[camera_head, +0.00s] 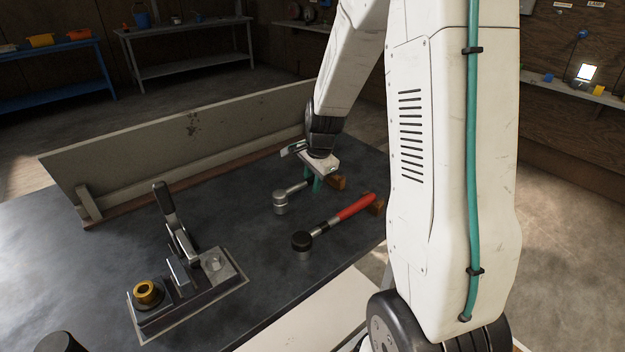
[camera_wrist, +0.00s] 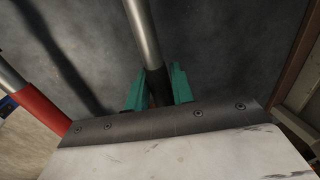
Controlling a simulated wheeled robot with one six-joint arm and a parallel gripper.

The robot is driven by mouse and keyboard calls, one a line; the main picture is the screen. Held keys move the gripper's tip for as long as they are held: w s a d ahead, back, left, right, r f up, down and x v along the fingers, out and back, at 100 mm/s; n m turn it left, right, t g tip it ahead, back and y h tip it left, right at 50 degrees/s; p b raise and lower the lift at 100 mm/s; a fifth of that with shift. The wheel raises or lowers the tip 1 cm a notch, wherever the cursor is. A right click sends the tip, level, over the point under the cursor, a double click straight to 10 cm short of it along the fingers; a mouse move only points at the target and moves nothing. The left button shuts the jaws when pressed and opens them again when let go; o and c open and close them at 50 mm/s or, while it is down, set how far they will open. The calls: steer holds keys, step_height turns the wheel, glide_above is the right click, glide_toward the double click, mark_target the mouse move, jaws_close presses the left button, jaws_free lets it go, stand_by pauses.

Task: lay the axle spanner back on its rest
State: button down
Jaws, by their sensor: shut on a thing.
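A spanner with a silver cylindrical head (camera_head: 280,203) and a bare steel shaft lies low over the dark table, and I take it for the axle spanner. My gripper (camera_head: 312,185) is shut on it from above. In the wrist view the teal fingers (camera_wrist: 157,90) sit on both sides of its dark grip, and the steel shaft (camera_wrist: 143,32) runs away up the picture. A wooden block (camera_head: 337,183) is just right of my fingers, at the spanner's handle end. It may be the rest. I cannot tell whether the spanner touches it.
A red-handled tool (camera_head: 355,207) with a black head lies close in front, by another wooden block (camera_head: 376,205). A clamp fixture (camera_head: 187,290) with a brass ring stands front left. A grey upright board (camera_head: 190,140) closes the table's back.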

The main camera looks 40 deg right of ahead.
steer(key=shift+f, duration=0.65)
steer(key=c, duration=1.1)
jaws_free()
steer(key=r, duration=0.2)
steer(key=s+r, duration=0.1)
steer(key=r, duration=0.4)
steer(key=shift+s+d+r, duration=0.1)
steer(key=shift+s+r, duration=0.15)
steer(key=shift+r, duration=0.15)
